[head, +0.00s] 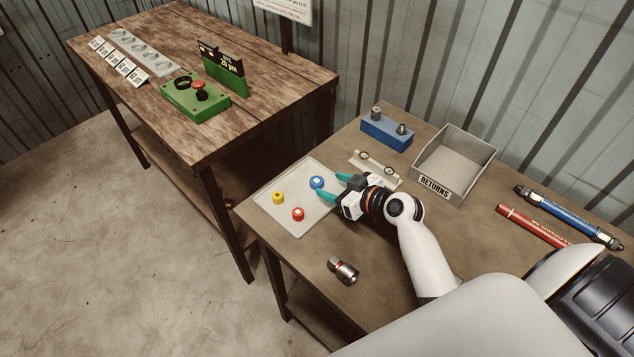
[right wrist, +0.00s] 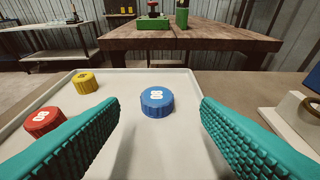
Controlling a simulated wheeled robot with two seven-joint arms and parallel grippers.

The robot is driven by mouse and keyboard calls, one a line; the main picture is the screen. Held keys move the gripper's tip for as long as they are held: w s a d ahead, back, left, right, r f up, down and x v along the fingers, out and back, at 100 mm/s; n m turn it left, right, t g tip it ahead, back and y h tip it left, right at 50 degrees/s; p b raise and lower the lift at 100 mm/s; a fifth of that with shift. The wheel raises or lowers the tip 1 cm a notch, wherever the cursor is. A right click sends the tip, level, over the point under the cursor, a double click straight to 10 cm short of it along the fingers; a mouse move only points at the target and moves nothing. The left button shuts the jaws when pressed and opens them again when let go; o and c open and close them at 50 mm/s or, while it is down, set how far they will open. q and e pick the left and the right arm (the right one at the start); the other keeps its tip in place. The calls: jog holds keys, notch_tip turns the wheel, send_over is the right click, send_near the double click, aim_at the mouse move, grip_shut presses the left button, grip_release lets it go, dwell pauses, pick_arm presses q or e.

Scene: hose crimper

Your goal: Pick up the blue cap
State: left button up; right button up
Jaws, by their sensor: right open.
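The blue cap (head: 317,182) stands on the white tray (head: 290,228) near the tray's right side, with a white mark on its top. In the right wrist view the blue cap (right wrist: 157,102) is centred between my two teal fingers, ahead of them and not touched. My right gripper (head: 331,187) is open and empty, low over the tray's right edge, its fingers pointing at the blue cap. The right gripper (right wrist: 160,125) shows a wide gap in its own wrist view. My left gripper is not in view.
A yellow cap (head: 278,197) and a red cap (head: 298,214) stand on the same tray. A pale holder with rings (head: 376,168), a blue block (head: 386,133) and the RETURNS bin (head: 454,165) lie behind my arm. A metal fitting (head: 342,270) lies in front. Hoses (head: 569,217) lie right.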

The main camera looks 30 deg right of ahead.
aim_at(318, 181)
jog(key=b+x, duration=0.1)
jog(key=x, duration=0.3)
jog(key=shift+s+a, duration=0.15)
jog(key=shift+w+a+f, duration=0.1)
jog(key=shift+w+f, duration=0.05)
jog(key=shift+w, duration=0.1)
jog(key=shift+s, duration=0.1)
jog(key=shift+c, duration=2)
jog(key=c, duration=0.6)
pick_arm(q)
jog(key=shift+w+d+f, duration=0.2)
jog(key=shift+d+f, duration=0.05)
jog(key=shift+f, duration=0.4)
pick_arm(e)
jog(key=shift+c, duration=0.2)
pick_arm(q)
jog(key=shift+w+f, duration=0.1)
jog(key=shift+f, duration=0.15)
pick_arm(e)
notch_tip(318, 181, up, 10)
